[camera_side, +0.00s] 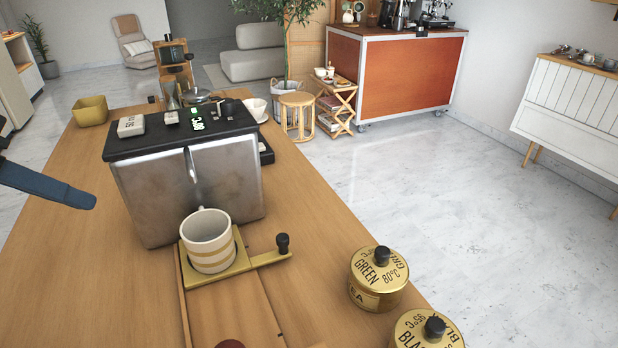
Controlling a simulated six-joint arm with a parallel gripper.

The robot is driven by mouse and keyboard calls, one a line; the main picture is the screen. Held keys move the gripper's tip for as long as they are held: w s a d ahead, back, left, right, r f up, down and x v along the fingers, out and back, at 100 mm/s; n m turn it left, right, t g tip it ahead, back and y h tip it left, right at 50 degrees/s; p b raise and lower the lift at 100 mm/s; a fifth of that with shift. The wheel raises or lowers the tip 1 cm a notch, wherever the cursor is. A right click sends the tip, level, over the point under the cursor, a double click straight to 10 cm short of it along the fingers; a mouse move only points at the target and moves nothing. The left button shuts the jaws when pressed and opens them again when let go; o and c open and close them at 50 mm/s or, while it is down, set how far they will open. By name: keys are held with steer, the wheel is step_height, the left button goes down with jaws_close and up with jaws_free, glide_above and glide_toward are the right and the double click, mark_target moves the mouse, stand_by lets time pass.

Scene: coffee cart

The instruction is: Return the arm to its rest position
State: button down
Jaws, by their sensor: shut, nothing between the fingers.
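My gripper (84,200) reaches in from the left edge, over the left part of the wooden counter (60,255). Only a dark blue-grey end shows; the rest of the arm is outside the view. It looks shut and holds nothing. It is apart from the machine and the mug.
A steel machine (150,190) with a black top stands mid-counter. A striped mug (207,240) sits upright on a brass tray (240,265) with a black-knobbed handle. Brass tea tins (378,285) stand at the right front. A yellow bowl (90,112) is at the back left.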

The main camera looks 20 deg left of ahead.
steer(key=s+a+f+m+g+y, duration=0.1)
steer(key=s+f, duration=0.3)
steer(key=f, duration=0.2)
steer(key=shift+s+a+m+g, duration=0.25)
steer(key=shift+s+m+g, duration=0.05)
steer(key=shift+s, duration=0.05)
stand_by(1.1)
